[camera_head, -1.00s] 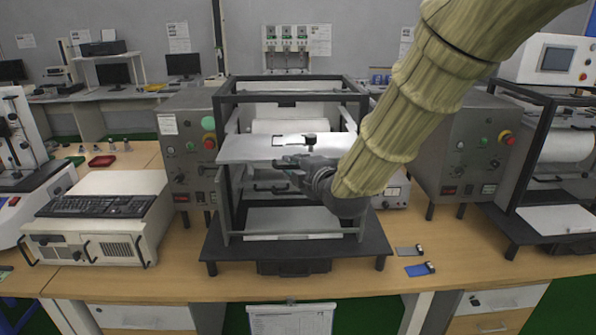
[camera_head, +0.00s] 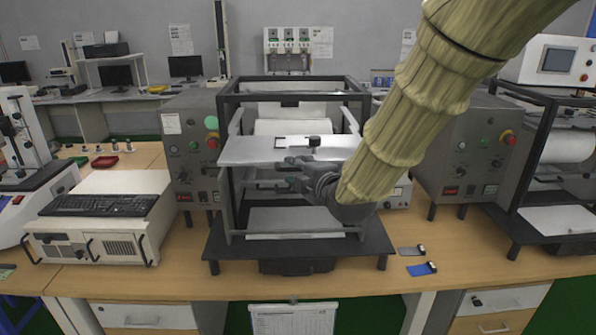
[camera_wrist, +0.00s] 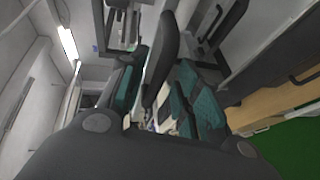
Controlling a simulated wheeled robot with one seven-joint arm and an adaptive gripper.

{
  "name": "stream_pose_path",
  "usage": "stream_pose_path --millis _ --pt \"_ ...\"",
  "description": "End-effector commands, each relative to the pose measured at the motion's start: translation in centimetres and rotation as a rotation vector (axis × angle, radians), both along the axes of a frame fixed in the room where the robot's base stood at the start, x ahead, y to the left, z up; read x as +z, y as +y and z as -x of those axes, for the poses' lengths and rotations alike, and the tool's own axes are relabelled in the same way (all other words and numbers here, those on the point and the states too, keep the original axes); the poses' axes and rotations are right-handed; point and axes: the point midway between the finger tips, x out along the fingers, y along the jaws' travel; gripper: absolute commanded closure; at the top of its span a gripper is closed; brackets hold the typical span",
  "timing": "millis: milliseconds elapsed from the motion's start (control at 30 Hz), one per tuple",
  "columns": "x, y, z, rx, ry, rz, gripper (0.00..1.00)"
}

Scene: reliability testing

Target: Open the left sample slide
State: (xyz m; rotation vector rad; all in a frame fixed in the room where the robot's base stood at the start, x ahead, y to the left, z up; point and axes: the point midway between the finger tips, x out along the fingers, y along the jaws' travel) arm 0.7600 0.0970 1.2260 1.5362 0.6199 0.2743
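The left machine has a black frame (camera_head: 228,190). Across its upper part is a pale plate (camera_head: 240,152) with a black knob (camera_head: 314,141) and a small dark-edged cut-out. Below the plate, a dark handle bar (camera_head: 262,187) shows partly, left of my gripper. A lower pale tray (camera_head: 293,222) sits near the base. My gripper (camera_head: 284,170) is just in front of and below the plate's front edge, pointing left. Its fingers look apart, with nothing seen between them. In the wrist view, teal finger pads (camera_wrist: 200,100) show on both sides of a gap. Contact with the handle cannot be told.
A similar machine (camera_head: 550,150) stands at the right. Grey control boxes (camera_head: 188,150) flank the left machine. A keyboard (camera_head: 100,205) lies on a white unit at left. Small grey and blue pieces (camera_head: 420,269) lie on the wooden bench at front right.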

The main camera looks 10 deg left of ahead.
Motion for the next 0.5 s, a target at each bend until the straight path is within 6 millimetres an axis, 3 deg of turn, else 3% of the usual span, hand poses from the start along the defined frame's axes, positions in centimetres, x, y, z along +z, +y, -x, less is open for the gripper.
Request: stream_pose_path --millis 333,500 --pt "0.4 -0.2 0.2 0.000 -0.005 -0.001 0.68" --pt "0.9 -1.1 1.8 0.000 -0.006 -0.002 0.68"
